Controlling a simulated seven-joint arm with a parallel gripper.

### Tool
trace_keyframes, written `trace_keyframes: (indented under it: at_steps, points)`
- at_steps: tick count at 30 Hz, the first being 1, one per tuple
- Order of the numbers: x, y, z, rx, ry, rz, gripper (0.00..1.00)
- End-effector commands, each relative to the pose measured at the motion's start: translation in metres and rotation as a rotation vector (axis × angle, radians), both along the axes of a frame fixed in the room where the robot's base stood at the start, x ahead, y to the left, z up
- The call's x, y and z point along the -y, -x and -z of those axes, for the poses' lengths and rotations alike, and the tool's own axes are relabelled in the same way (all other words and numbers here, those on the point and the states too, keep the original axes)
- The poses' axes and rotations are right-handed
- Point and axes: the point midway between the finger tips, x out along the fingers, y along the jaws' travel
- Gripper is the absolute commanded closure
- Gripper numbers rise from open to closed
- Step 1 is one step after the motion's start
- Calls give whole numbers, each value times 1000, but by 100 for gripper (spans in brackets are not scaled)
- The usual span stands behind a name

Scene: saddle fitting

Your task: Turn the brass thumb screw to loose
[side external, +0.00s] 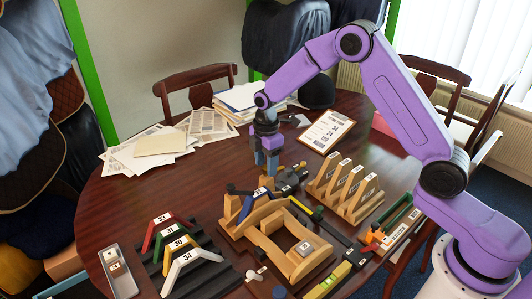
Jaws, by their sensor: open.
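My gripper (267,161) points straight down over the far middle of the table, with its blue fingers apart and nothing visible between them. Just below and to the right of the fingertips is a dark grey clamp-like block (290,179). A wooden saddle fixture (297,262) stands in front of it, with a blue angled piece (250,206) at its left end. I cannot make out the brass thumb screw for certain at this size. I cannot tell whether the fingers touch anything.
Numbered coloured angle pieces (186,262) stand in a dark rack at front left, beside a grey tray (119,275). A wooden slotted rack (346,192) is at right, near a green-handled tool (392,222). Papers (150,147) and a clipboard (326,131) lie behind.

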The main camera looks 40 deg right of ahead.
Motion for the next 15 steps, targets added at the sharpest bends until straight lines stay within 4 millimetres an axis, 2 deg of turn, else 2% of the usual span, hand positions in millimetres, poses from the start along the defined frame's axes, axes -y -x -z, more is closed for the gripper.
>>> trace_keyframes:
  at_steps: [5,15]
  points:
    - [0,-1,-18,4,-1,1,48]
    - [0,-1,-88,7,-1,0,48]
